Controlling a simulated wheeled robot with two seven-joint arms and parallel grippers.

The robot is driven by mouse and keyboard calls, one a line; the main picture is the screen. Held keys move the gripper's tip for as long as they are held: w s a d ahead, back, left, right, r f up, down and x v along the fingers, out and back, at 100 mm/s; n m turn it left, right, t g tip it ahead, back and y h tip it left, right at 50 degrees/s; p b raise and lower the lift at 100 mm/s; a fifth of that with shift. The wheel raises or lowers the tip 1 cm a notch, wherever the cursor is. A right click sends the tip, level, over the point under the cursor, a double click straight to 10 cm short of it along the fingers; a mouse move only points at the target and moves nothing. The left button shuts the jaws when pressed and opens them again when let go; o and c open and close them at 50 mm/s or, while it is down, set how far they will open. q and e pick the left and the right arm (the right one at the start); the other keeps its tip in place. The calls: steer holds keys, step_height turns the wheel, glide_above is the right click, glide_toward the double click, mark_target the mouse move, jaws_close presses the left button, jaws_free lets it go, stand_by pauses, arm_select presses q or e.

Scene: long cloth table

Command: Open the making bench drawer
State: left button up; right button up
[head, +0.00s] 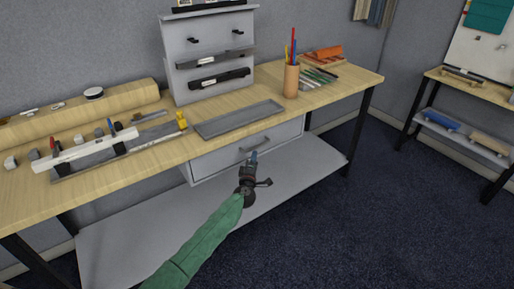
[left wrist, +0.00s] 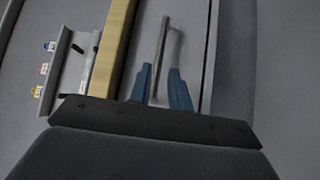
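The making bench (head: 350,87) has a pale wooden top, dark legs and a grey drawer (head: 215,163) under its front edge. The drawer looks shut, with a bar handle (head: 255,148) across its front. My left gripper (head: 253,158) is in front of the drawer at the handle, its arm in a green sleeve. In the left wrist view, the blue fingers of my left gripper (left wrist: 160,88) stand apart. The handle bar (left wrist: 165,45) runs between them, with visible gaps on both sides. The drawer front (left wrist: 190,50) lies behind. My right gripper is not in view.
A grey tray (head: 238,119), a pencil cup (head: 291,80) and a grey cabinet (head: 207,50) stand on the bench top. A grey lower shelf (head: 130,245) lies below the drawer. Dark carpet (head: 400,220) is clear at the right.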

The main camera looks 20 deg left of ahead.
mark_target(257, 147)
arm_select(q)
steer(key=shift+w+a+r, duration=0.15)
steer(key=shift+w, duration=1.05)
steer(key=shift+w+a+r, duration=0.1)
steer(key=shift+w+r, duration=0.05)
steer(key=shift+w, duration=1.05)
steer(key=shift+w+a+r, duration=0.15)
steer(key=shift+w, duration=1.05)
jaws_close()
